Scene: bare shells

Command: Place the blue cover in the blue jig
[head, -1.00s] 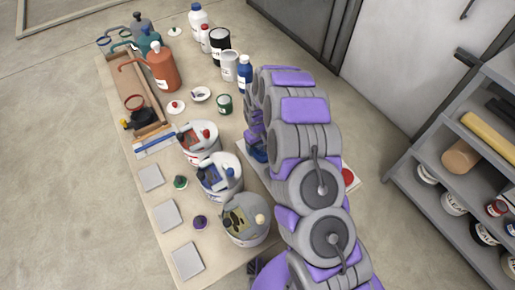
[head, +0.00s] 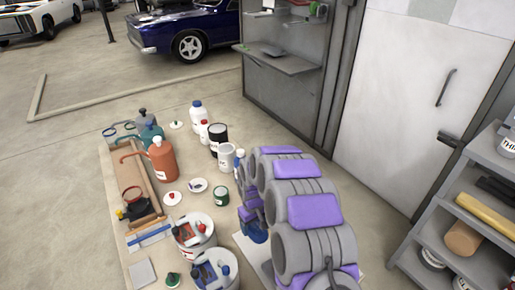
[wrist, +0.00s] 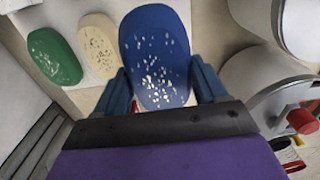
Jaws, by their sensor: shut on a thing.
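The blue cover (wrist: 155,45) is an oval with pale speckles. It lies between the two blue fingers of my gripper (wrist: 164,84) in the wrist view, and the gripper is shut on it. In the head view my gripper (head: 252,222) is over the right side of the table, partly hidden by my arm, with a dark blue patch at its tip. A green speckled oval (wrist: 54,56) and a cream one (wrist: 100,46) lie on a pale board to the left of the cover. I cannot make out a blue jig apart from the cover.
A shelf rack (head: 455,235) stands to the right. Large cans (wrist: 262,85) are close to the gripper's right in the wrist view.

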